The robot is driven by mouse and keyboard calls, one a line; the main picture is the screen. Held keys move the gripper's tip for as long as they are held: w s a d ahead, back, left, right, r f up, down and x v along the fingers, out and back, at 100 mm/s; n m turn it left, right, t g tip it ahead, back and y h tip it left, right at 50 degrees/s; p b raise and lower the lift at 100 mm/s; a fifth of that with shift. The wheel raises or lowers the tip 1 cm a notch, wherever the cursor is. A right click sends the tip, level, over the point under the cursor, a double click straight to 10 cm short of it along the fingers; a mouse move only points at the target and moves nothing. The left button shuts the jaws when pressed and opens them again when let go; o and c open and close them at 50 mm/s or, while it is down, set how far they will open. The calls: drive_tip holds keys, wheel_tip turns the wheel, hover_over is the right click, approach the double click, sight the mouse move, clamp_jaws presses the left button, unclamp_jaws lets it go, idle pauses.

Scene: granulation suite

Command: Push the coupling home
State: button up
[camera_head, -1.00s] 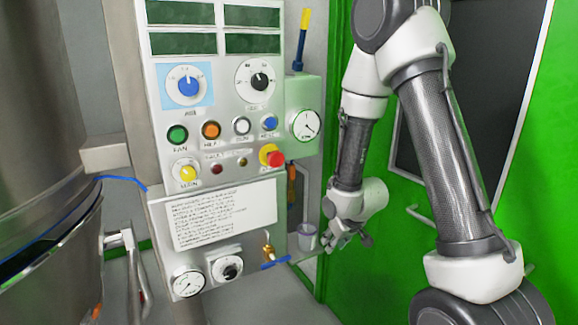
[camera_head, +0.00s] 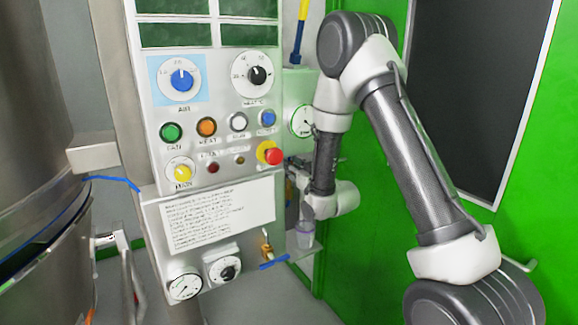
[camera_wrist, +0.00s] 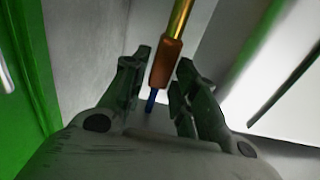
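In the wrist view an orange-brown collar (camera_wrist: 165,65), which looks like the coupling, sits on a brass-coloured tube (camera_wrist: 181,18). A thin blue piece (camera_wrist: 151,101) sticks out of its lower end. My gripper (camera_wrist: 163,75) is open, with one dark finger on each side of the collar. The gaps are narrow, and I cannot tell whether either finger touches it.
The control panel (camera_head: 220,205) with knobs, buttons and a red stop button (camera_head: 273,156) is just left of my gripper. A gauge (camera_head: 302,121) is above it. A green wall (camera_head: 370,240) stands behind my arm. A steel vessel (camera_head: 35,110) is at the left.

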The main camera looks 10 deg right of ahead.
drive_tip(key=shift+x, duration=1.1)
clamp_jaws()
drive_tip(key=shift+s+f, duration=0.1)
drive_tip(key=shift+f, duration=2.15)
unclamp_jaws()
drive_tip(key=v, duration=0.7)
drive_tip(key=shift+s, duration=0.15)
drive_tip(key=shift+d, duration=0.1)
